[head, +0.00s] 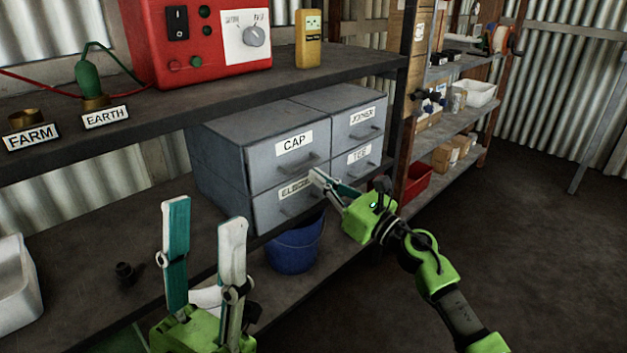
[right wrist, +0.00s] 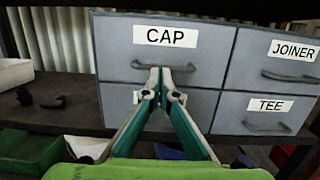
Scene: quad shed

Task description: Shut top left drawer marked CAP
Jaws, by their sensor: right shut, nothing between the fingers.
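The grey drawer cabinet (head: 215,160) stands on the lower shelf. Its top left drawer, marked CAP (head: 260,167), looks flush or nearly flush with the other fronts; a small gap is hard to judge. It also shows in the right wrist view (right wrist: 115,58). My right gripper (head: 315,174) is shut and empty in front of the cabinet. In the right wrist view its fingertips (right wrist: 163,72) overlap the CAP handle (right wrist: 185,69); contact cannot be told. My left gripper (head: 204,208) is open and empty, upright at front left, apart from the cabinet.
Drawers marked JOINER (head: 363,128), TEE (head: 366,168) and ELBOW (head: 270,217), partly hidden, surround it. The upper shelf (head: 185,110) overhangs the cabinet. A blue bucket (head: 293,250) stands below. The floor at right is clear.

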